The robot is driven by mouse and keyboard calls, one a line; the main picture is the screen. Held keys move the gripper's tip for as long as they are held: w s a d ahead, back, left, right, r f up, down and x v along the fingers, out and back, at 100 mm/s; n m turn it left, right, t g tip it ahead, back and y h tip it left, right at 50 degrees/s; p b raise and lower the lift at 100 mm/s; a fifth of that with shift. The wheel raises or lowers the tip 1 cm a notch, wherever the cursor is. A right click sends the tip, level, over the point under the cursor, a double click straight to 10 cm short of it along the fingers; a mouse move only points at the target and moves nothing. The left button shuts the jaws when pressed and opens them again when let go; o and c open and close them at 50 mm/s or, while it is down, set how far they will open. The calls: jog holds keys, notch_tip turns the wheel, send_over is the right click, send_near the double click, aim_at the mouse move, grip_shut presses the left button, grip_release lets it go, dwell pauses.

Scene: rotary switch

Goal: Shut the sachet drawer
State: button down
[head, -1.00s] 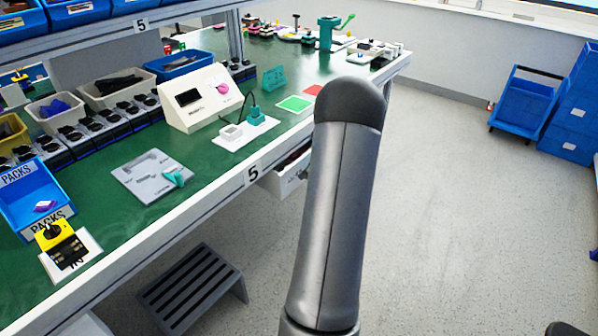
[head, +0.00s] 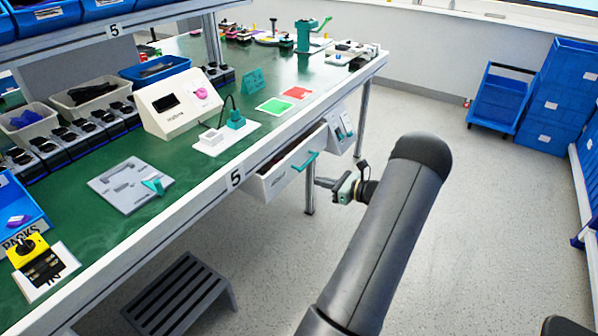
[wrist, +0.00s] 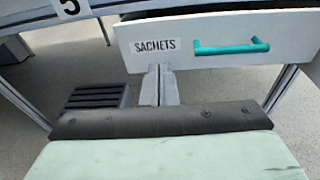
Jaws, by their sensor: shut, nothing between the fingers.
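The sachet drawer (head: 283,182) hangs under the green bench's front edge and stands open, its inside showing from above. Its white front, labelled SACHETS, with a teal handle (head: 305,161), faces my arm. In the wrist view the drawer front (wrist: 290,32) fills the top right, with the teal handle (wrist: 232,48) to the right of the label. My gripper (head: 318,182) is in front of the drawer, apart from it. In the wrist view the gripper's fingers (wrist: 160,84) are together and empty, below the label and left of the handle.
A grey control box (head: 341,131) hangs under the bench to the right of the drawer, near a bench leg (head: 362,115). A grey step stool (head: 180,297) stands on the floor at the lower left.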

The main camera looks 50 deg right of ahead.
aim_at(285, 163)
jog(key=w, duration=0.4)
jog(key=w+t+b, duration=0.1)
jog(key=w, duration=0.3)
jog(key=w+t, duration=0.1)
jog(key=w, duration=0.3)
jog(key=shift+w+d+f+h, duration=0.2)
jog(key=shift+w+d+h, duration=0.1)
jog(key=w, duration=0.2)
jog(key=w+b, duration=0.1)
jog(key=w, duration=0.1)
jog(key=shift+a+f, duration=0.1)
jog(key=shift+a, duration=0.1)
jog(key=shift+w+r, duration=0.2)
jog(key=shift+w, duration=0.15)
jog(key=shift+r, duration=0.1)
jog(key=shift+s, duration=0.5)
jog(key=s+d+p, duration=0.1)
jog(key=s+p, duration=0.1)
jog(key=s, duration=1.1)
jog(key=shift+s+f, duration=0.25)
jog(key=shift+s, duration=0.05)
jog(key=shift+d, duration=0.1)
